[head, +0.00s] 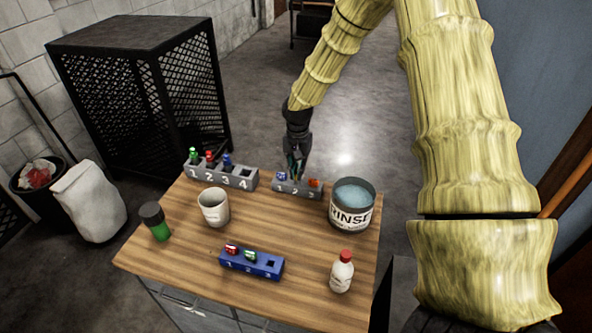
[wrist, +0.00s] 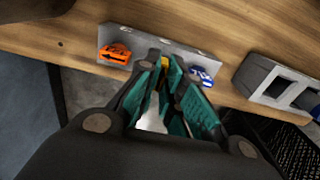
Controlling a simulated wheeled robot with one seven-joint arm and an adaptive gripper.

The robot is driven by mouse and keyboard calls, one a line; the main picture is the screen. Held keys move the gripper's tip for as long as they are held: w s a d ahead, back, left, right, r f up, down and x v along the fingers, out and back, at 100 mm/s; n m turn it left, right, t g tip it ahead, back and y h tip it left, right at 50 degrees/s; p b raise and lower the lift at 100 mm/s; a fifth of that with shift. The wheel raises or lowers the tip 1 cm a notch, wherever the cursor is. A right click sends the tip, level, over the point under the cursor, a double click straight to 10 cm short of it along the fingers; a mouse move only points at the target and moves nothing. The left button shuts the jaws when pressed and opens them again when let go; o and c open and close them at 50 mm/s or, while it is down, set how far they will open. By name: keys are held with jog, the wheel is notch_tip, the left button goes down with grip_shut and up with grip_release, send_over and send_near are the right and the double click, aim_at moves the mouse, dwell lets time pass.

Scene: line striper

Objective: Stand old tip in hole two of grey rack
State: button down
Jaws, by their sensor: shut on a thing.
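My gripper (head: 297,163) is at the far edge of the table, over the middle of a small grey rack (head: 290,190). It is shut on a small yellow tip (wrist: 164,63), mostly hidden between the teal finger pads. In the wrist view, the fingers (wrist: 172,80) reach to the grey rack (wrist: 190,52) between an orange tip (wrist: 116,53) and a blue tip (wrist: 201,76). The yellow tip is at the middle hole, hole two. I cannot tell how deep it sits. The blue tip is in hole one and the orange tip is in hole three.
A longer grey rack (head: 221,177) with green, red and blue items stands to the left. A white mug (head: 214,208), green-bodied bottle (head: 155,222), blue rack (head: 250,264), red-capped bottle (head: 342,273) and rinse pot (head: 351,207) stand on the wooden table (head: 300,228).

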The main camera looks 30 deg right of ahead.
jog(key=shift+f+b, duration=0.35)
jog(key=shift+f, duration=0.55)
jog(key=c, duration=1.5)
grip_release()
jog(key=shift+o, duration=0.6)
jog(key=shift+o, duration=1.2)
jog(key=shift+r, duration=0.15)
jog(key=shift+r+p, duration=2.55)
jog(key=shift+r, duration=0.85)
jog(key=shift+w, duration=0.1)
